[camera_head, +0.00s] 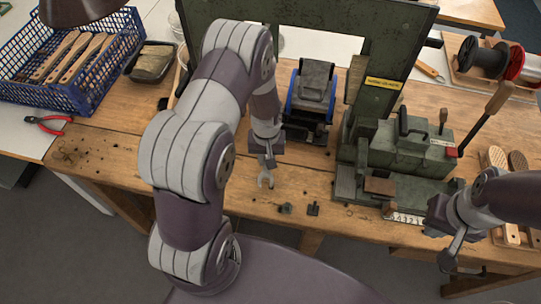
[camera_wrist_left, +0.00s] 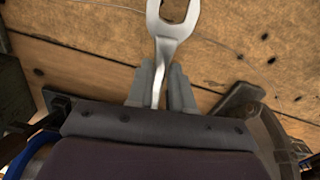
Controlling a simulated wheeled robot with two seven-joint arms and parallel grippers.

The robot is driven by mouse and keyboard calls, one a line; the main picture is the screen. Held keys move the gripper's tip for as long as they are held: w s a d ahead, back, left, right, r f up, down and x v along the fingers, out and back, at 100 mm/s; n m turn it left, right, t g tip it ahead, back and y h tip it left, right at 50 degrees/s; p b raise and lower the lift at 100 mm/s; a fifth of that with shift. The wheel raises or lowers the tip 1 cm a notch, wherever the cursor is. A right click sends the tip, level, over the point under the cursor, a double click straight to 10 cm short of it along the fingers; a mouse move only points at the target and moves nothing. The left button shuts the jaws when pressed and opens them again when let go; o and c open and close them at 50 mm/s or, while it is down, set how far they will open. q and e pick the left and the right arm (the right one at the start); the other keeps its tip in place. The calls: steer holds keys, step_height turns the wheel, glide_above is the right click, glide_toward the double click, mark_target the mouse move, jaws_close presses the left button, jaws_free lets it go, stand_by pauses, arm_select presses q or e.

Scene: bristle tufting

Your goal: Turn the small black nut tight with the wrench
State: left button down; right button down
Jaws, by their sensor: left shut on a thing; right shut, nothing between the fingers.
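My left gripper (camera_head: 267,162) is shut on the wrench (camera_head: 266,179), a grey metal tool whose open end points toward the front table edge. In the left wrist view the wrench (camera_wrist_left: 174,30) stands out from between the two fingers of my left gripper (camera_wrist_left: 161,88), over bare wood. Two small dark parts, one (camera_head: 285,208) nearer the wrench and one (camera_head: 313,209) to its right, are near the front edge; I cannot tell whether either is the small black nut. The wrench looks apart from both. My right gripper (camera_head: 450,258) is shut and empty at the right front.
A green machine (camera_head: 408,150) with a red-tipped lever stands right of centre. A blue and black device (camera_head: 312,90) sits behind the wrench. A blue basket (camera_head: 85,85) with wooden handles and red pliers (camera_head: 48,123) are at the left. Wooden brush bodies (camera_head: 497,157) lie at the right.

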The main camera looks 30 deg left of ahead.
arm_select(q)
steer(key=shift+s+a+m, duration=0.2)
steer(key=shift+a+m, duration=0.25)
steer(key=shift+a, duration=0.1)
steer(key=shift+s+a+m, duration=0.15)
steer(key=shift+a+m, duration=0.3)
steer(key=shift+a, duration=0.05)
steer(key=shift+s+a+m+p, duration=0.2)
steer(key=shift+a+m+p, duration=0.15)
steer(key=shift+a+m, duration=0.55)
steer(key=shift+a, duration=0.1)
steer(key=shift+w+d+n, duration=0.15)
steer(key=shift+d+n, duration=0.65)
steer(key=shift+d, duration=0.05)
steer(key=shift+r+p, duration=0.1)
steer(key=shift+p, duration=0.25)
step_height(320, 180, up, 6)
steer(key=p, duration=0.5)
